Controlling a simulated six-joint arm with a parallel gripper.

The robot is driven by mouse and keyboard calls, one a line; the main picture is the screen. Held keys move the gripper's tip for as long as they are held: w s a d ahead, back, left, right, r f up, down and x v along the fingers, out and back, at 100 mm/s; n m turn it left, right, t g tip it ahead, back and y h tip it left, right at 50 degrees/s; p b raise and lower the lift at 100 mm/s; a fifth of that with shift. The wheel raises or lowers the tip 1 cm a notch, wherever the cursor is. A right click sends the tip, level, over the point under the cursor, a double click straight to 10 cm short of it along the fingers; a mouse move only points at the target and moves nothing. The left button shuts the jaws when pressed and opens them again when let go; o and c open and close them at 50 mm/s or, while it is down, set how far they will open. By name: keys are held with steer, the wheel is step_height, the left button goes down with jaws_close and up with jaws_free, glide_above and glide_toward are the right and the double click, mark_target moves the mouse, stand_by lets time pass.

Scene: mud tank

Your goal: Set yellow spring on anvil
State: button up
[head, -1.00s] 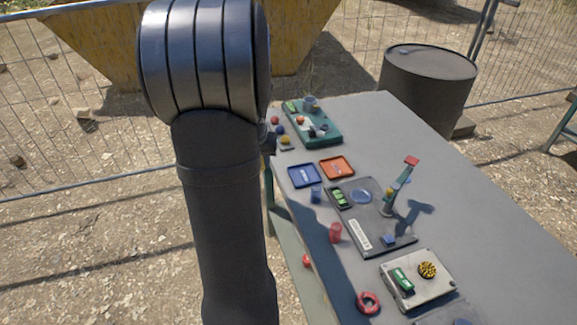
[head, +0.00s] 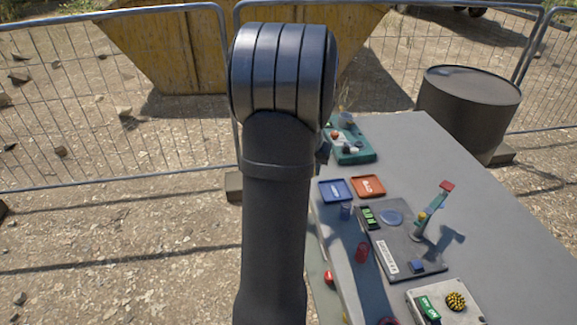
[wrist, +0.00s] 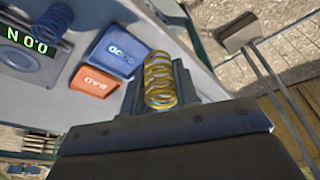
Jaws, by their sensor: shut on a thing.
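The yellow spring (wrist: 159,80) is held between the fingers of my gripper (wrist: 158,92) in the wrist view, its coils facing the camera. In the head view my arm hides the gripper and this spring. The anvil looks to be the round blue-grey disc (head: 391,217) on the dark tester plate (head: 397,240); it shows partly at the left of the wrist view (wrist: 18,57). Nothing is seen standing on it. The gripper is apart from it, past the trays. The tester has a green display (head: 367,217), reading about 0.0 N, and a red-tipped lever (head: 434,207).
A blue GOOD tray (head: 337,190) and an orange BAD tray (head: 368,186) lie beyond the tester. A blue spring (head: 346,211) and a red spring (head: 362,253) stand at its left. A teal case (head: 352,158) sits at the far end. The table's right side is clear.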

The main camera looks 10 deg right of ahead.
steer(key=s+d+m, duration=0.2)
steer(key=s+d, duration=0.5)
steer(key=d, duration=0.6)
steer(key=m, duration=0.1)
glide_above(392, 214)
steer(key=shift+h, duration=0.4)
steer(key=shift+s+a+f, duration=0.1)
steer(key=shift+s+f, duration=0.05)
steer(key=shift+f, duration=0.7)
steer(key=shift+s+a+f, duration=0.15)
steer(key=shift+f, duration=0.65)
steer(key=shift+s+a+f, duration=0.1)
steer(key=shift+s+f, duration=0.05)
steer(key=shift+f, duration=0.7)
steer(key=shift+f, duration=1.05)
steer(key=o, duration=1.4)
steer(key=shift+r, duration=3.75)
steer(key=shift+f, duration=0.1)
